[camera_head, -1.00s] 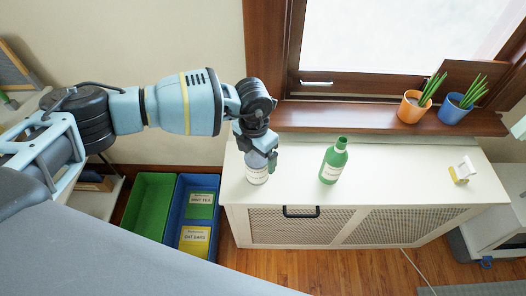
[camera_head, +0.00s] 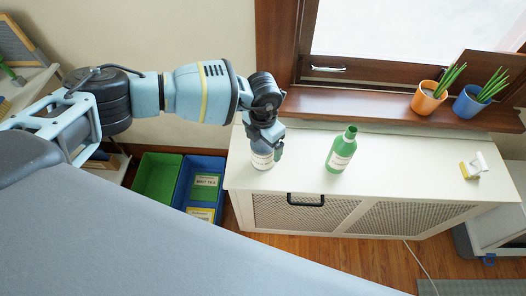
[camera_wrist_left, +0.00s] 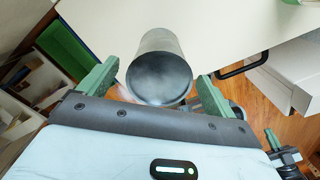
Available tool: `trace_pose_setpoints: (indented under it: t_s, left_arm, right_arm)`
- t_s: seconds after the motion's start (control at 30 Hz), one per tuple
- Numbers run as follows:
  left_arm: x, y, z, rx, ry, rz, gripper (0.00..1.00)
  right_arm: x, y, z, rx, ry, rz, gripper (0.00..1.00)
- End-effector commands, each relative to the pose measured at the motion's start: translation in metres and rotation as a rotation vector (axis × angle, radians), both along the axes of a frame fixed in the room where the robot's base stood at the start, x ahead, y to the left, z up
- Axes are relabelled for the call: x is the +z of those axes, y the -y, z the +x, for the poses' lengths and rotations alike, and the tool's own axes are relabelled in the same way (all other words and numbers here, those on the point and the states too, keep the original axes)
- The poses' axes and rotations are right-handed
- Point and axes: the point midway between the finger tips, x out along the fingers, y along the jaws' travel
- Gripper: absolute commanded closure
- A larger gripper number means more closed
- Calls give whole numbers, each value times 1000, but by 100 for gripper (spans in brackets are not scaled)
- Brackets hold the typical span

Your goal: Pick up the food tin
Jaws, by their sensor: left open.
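The food tin (camera_head: 262,160) is a grey can with a white label. It stands upright on the white cabinet top (camera_head: 400,170), near its left end. My left gripper (camera_head: 268,148) is over it from above and hides its upper part. In the left wrist view the tin (camera_wrist_left: 160,72) shows its round grey end between the two green fingers of my left gripper (camera_wrist_left: 155,85). The fingers are open, with a visible gap to the tin on the right side.
A green bottle (camera_head: 340,152) stands a short way right of the tin. A small white and yellow item (camera_head: 474,167) is at the cabinet's right. Green (camera_head: 157,178) and blue (camera_head: 180,190) bins stand on the floor to the left. Orange (camera_head: 427,100) and blue (camera_head: 468,104) plant pots sit on the sill.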

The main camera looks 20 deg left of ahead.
Motion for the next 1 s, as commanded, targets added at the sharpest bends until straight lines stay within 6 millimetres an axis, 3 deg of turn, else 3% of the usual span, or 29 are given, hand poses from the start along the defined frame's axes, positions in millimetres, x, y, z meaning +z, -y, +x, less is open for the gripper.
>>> trace_pose_setpoints:
  t_s: [0.2, 0.5, 0.87, 1.0]
  left_arm:
    - [-28, 0, 0, 0, -1, 0, 9]
    - [-32, 0, 0, -1, 0, 0, 9]
    - [-31, -1, 0, -1, 0, 0, 55]
    - [-31, -1, 0, -1, 1, 0, 58]
  right_arm:
    - [-3, 0, 0, 0, -1, 0, 100]
    - [-3, 0, 2, 1, 3, -1, 100]
    - [-3, 1, 2, 1, 2, -1, 100]
    - [-3, 1, 2, 1, 2, -1, 100]
